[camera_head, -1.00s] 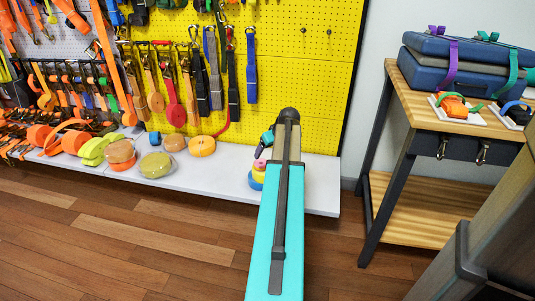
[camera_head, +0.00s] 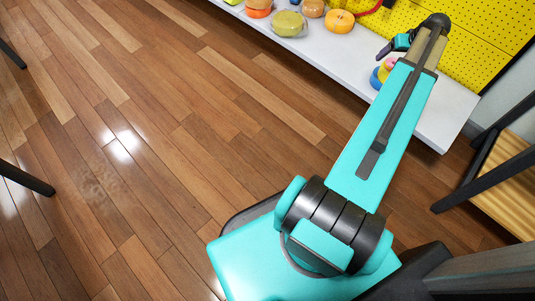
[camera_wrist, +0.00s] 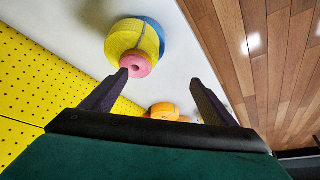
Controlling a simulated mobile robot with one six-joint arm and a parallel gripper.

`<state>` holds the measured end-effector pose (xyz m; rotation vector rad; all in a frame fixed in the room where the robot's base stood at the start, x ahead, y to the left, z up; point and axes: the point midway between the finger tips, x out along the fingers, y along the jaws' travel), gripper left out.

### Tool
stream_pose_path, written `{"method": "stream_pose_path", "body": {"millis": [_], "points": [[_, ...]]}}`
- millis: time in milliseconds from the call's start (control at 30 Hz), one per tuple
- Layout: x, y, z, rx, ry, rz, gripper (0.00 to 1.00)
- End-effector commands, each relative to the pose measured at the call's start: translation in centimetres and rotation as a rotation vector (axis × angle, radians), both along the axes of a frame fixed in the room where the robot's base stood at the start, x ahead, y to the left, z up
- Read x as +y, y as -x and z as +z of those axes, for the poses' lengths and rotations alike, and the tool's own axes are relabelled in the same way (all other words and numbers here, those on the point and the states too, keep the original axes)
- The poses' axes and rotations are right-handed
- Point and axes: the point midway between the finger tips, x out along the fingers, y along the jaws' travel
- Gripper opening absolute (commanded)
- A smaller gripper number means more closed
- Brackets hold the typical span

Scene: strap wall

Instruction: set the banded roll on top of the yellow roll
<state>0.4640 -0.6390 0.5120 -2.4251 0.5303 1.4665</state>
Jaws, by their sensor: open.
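A small stack stands on the pale shelf: a blue roll (camera_head: 375,79) at the bottom, a yellow roll (camera_head: 382,73) on it, and a smaller pink roll (camera_head: 390,63) on top. In the wrist view the pink roll (camera_wrist: 136,65) shows its hole, in front of the yellow roll (camera_wrist: 128,38) and blue roll (camera_wrist: 152,28). My gripper (camera_wrist: 158,77) is open with nothing between its fingers; the pink roll appears beyond the left fingertip. In the head view my gripper (camera_head: 385,50) is just above the stack, partly hidden by my arm. I cannot tell which roll is the banded one.
On the shelf (camera_head: 345,50) left of the stack are an orange roll (camera_head: 339,20), an olive roll (camera_head: 288,23) and a tan roll (camera_head: 312,8). A yellow pegboard (camera_head: 485,35) rises behind. A wooden bench (camera_head: 505,180) stands at right. The floor in front is clear.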

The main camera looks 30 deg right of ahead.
Motion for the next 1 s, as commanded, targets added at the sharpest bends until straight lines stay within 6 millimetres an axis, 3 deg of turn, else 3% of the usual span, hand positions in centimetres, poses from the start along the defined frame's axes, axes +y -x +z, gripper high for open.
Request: {"method": "stream_pose_path", "body": {"millis": [300,533,767,1000], "points": [[12.2,-6.0,-9.2,0.097,-0.120,0.080,0.80],[21.7,-8.1,-15.2,0.187,-0.191,0.135,0.80],[31.1,-8.3,-20.6,0.288,-0.244,0.188,0.80],[40.3,-6.4,-25.5,0.404,-0.277,0.242,0.80]]}}
